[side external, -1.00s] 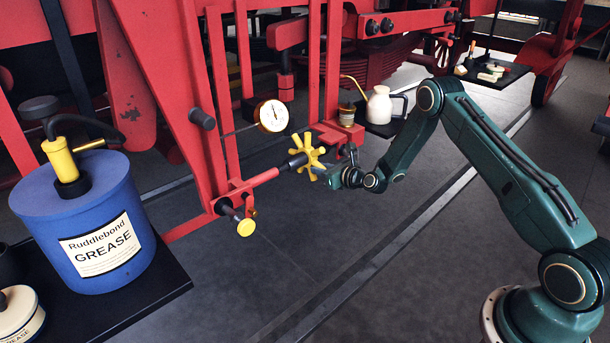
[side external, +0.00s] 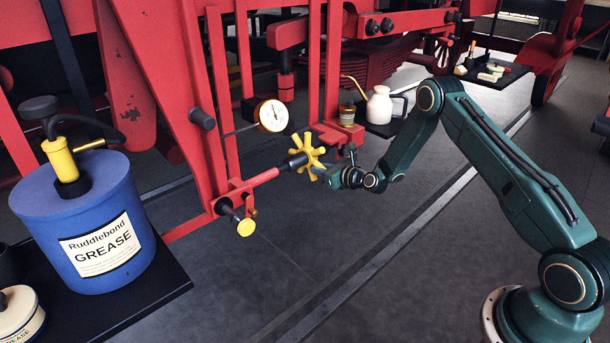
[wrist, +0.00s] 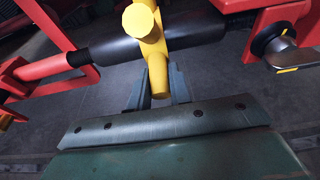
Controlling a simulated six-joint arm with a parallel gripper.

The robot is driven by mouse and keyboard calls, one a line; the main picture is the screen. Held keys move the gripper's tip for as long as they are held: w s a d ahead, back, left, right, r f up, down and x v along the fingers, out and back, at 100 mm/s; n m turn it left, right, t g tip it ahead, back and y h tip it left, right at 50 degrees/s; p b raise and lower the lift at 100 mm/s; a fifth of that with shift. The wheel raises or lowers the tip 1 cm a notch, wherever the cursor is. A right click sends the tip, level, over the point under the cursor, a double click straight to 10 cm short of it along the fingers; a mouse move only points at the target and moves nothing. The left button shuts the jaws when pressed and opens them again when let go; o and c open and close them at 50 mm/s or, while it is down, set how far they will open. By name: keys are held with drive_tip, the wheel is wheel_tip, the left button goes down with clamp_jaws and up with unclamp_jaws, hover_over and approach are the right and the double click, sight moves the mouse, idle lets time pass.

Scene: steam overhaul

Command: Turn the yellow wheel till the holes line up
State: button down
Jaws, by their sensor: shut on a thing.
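The yellow wheel (side external: 308,152), a hub with several blunt spokes, sits on a red and black rod in the middle of the side view. My gripper (side external: 324,173) is at the wheel's lower right. In the wrist view the yellow wheel (wrist: 150,45) is seen close up, with one spoke pointing down between the two fingers of my gripper (wrist: 158,88). The fingers are shut on that spoke. A black sleeve (wrist: 108,42) runs left and right behind the wheel. I cannot make out the holes in either view.
A small yellow knob (side external: 246,228) sticks out below left. Red frame bars (side external: 205,130) stand close behind. A blue grease drum (side external: 85,220) stands at the left. The floor below the wheel is clear.

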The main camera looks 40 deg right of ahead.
sight(320, 150)
drive_tip(key=shift+r, duration=0.2)
drive_tip(key=shift+r, duration=1.45)
drive_tip(key=shift+w+r, duration=0.35)
drive_tip(key=shift+r, duration=0.45)
drive_tip(key=shift+w+r, duration=0.2)
drive_tip(key=shift+r, duration=0.45)
drive_tip(key=shift+w+r, duration=0.4)
drive_tip(key=shift+r, duration=0.2)
drive_tip(key=shift+w+r, duration=0.25)
drive_tip(key=shift+r, duration=0.05)
